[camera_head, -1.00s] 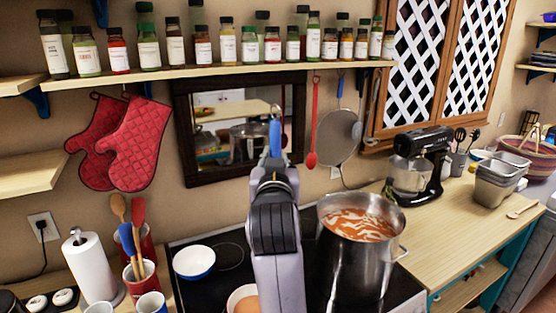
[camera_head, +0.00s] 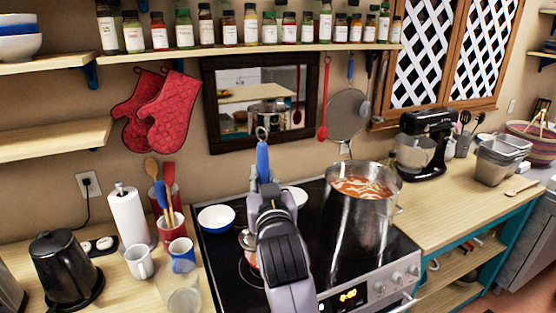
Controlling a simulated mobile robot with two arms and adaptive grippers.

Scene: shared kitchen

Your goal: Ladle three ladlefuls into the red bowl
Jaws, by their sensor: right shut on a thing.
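My right gripper (camera_head: 272,192) is shut on the blue handle of a ladle (camera_head: 262,160), held upright over the stove with its hook end up. A metal part, seemingly the ladle's cup, shows just left of my wrist. Below it, a small reddish patch, likely the red bowl (camera_head: 252,262), shows at the edge of my arm, which hides most of it. I cannot tell whether the cup touches the bowl or holds soup. The tall steel pot (camera_head: 358,225) of orange-red soup stands to the right on the stove. My left gripper is out of view.
A white-and-blue bowl (camera_head: 216,218) sits on the stove's left, and another white bowl (camera_head: 298,196) is partly hidden behind my gripper. Mugs, a utensil holder, paper towels (camera_head: 128,214) and a black kettle (camera_head: 66,268) crowd the left counter. A mixer (camera_head: 424,146) stands right.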

